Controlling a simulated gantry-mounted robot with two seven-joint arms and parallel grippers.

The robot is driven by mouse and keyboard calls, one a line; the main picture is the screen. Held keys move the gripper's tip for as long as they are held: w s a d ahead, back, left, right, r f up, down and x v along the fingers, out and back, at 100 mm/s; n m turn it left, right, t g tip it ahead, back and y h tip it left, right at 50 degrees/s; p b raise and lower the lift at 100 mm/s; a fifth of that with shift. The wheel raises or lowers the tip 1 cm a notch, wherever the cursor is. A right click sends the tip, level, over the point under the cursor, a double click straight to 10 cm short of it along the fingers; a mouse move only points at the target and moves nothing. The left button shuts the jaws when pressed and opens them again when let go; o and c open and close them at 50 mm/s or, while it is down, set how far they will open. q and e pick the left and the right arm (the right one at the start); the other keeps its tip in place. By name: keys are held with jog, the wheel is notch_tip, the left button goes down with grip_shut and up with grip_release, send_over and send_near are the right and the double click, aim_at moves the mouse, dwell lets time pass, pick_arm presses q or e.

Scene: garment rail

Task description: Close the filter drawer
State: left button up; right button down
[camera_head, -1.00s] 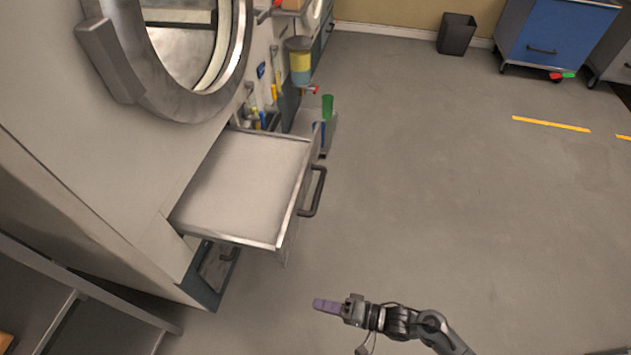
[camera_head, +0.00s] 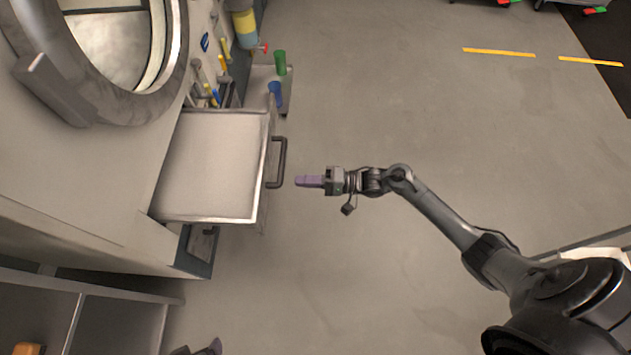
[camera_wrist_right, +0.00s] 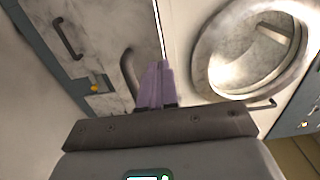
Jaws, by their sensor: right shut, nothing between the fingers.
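The drawer (camera_head: 210,165), a pale box with a flat top, stands pulled out from the front of the machine. Its dark bar handle (camera_head: 279,162) faces right; what looks like the same handle (camera_wrist_right: 128,72) shows beside my fingers in the right wrist view. My right gripper (camera_head: 299,181) is shut and empty, its purple fingers pointing left at the drawer front, a little right of the handle's lower end and apart from it in the head view. At the bottom edge, part of my left gripper (camera_head: 212,347) shows, mostly cut off.
The machine has a round door (camera_head: 125,50) above the drawer and a blue-framed lower panel (camera_head: 200,250). A green cup (camera_head: 280,62) and a blue cup (camera_head: 275,94) stand on a shelf behind the drawer. A shelf unit (camera_head: 115,325) is at lower left. Floor to the right is open.

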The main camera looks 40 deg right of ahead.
aim_at(262, 180)
jog(key=b+x, duration=0.3)
jog(key=x, duration=0.5)
jog(key=shift+a+f, duration=0.1)
jog(key=shift+f, duration=0.05)
jog(key=shift+w+a, duration=0.3)
jog(key=shift+a, duration=0.1)
